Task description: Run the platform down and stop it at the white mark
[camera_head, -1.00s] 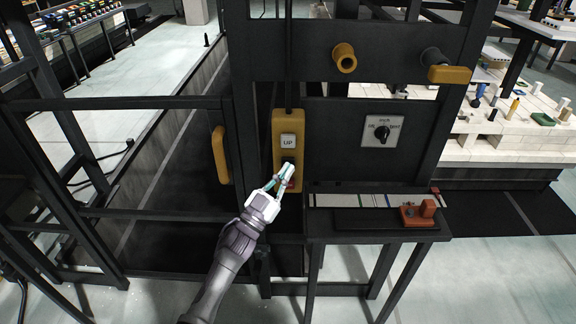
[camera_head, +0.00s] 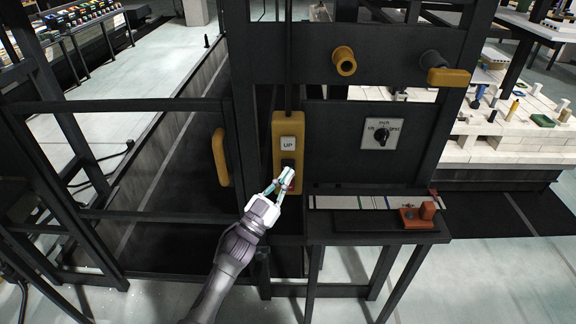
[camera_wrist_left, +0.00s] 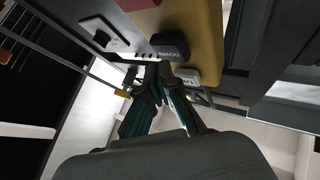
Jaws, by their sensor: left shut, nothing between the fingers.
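A yellow control box (camera_head: 281,124) hangs on the dark frame, with a white UP button (camera_head: 288,143) and a black button (camera_head: 288,164) under it. The left wrist view shows the black button (camera_wrist_left: 170,45) marked DOWN, upside down there. My left gripper (camera_head: 287,176) is shut and empty, its fingertips just below the black button; I cannot tell whether they touch it. The lower end of the box is partly hidden by the fingers. A pale strip (camera_head: 340,202) with several coloured lines lies on the ledge to the right. My right gripper is not in view.
A dial (camera_head: 382,133) sits on the dark panel. Yellow knob (camera_head: 344,58) and handle (camera_head: 219,157) stick out from the frame. A red-orange block (camera_head: 418,214) stands on the ledge (camera_head: 350,228). Dark rails and posts surround my left arm.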

